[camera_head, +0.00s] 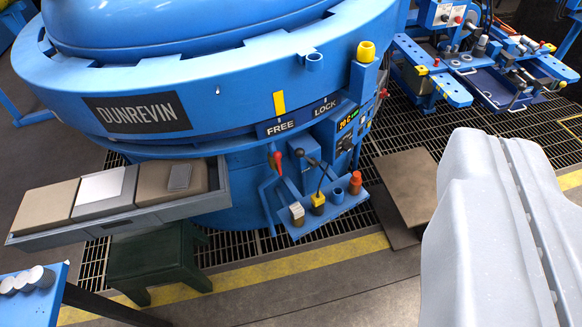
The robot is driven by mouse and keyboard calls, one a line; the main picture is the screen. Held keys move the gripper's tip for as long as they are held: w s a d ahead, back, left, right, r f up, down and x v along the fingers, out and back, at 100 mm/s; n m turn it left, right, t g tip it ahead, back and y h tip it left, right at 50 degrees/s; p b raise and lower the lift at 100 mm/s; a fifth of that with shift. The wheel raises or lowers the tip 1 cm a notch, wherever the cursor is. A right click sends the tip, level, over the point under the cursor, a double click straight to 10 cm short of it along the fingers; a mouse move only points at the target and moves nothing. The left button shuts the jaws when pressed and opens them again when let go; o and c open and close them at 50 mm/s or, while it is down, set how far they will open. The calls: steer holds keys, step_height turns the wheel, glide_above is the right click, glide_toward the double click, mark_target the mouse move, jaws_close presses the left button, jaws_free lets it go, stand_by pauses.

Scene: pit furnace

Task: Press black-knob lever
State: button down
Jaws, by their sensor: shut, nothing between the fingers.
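The black-knob lever (301,154) stands on the front of the blue furnace, just below the FREE and LOCK labels. Its round black knob tops a thin dark rod. The rod's lower end is hard to make out among the parts around it. A red-handled lever (276,160) stands close to its left. My gripper's fingers do not show. Only a large pale grey part of my own arm fills the right side, well apart from the lever.
A small blue shelf (337,207) below the lever holds a yellow block (318,203) and a red-orange piece (355,182). A grey tray (120,208) juts out at left above a dark green stool (158,262). A blue workbench (450,85) stands at the back right.

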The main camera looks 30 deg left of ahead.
steer(key=w+a+f+n, duration=0.2)
steer(key=w+f, duration=0.1)
steer(key=w, duration=0.4)
steer(key=w+a+f+n+t+y, duration=0.1)
steer(key=w+a+f+n, duration=0.1)
steer(key=w+f, duration=0.3)
steer(key=w+a+f+n, duration=0.2)
steer(key=w, duration=0.6)
steer(key=w+a+f+n+y+b, duration=0.1)
steer(key=w+a+f+n, duration=0.25)
steer(key=w+f, duration=0.4)
steer(key=w+a+f+n, duration=0.2)
steer(key=w+a+f, duration=0.2)
steer(key=w+f, duration=0.4)
steer(key=w+a+f+n+t+y, duration=0.1)
steer(key=w+a+f+n, duration=0.2)
steer(key=f, duration=0.8)
steer(key=w+a+f+n+t+y, duration=0.1)
steer(key=a+f+n, duration=0.25)
steer(key=f, duration=0.75)
steer(key=s+a+f+n+y, duration=0.1)
steer(key=s+a+f+n, duration=0.1)
steer(key=f, duration=0.9)
steer(key=s+a+f+n+y+b, duration=0.1)
steer(key=a+f+n, duration=0.3)
steer(key=f, duration=0.7)
steer(key=shift+s+a+f, duration=0.3)
steer(key=shift+s+a, duration=0.25)
steer(key=shift+b, duration=0.3)
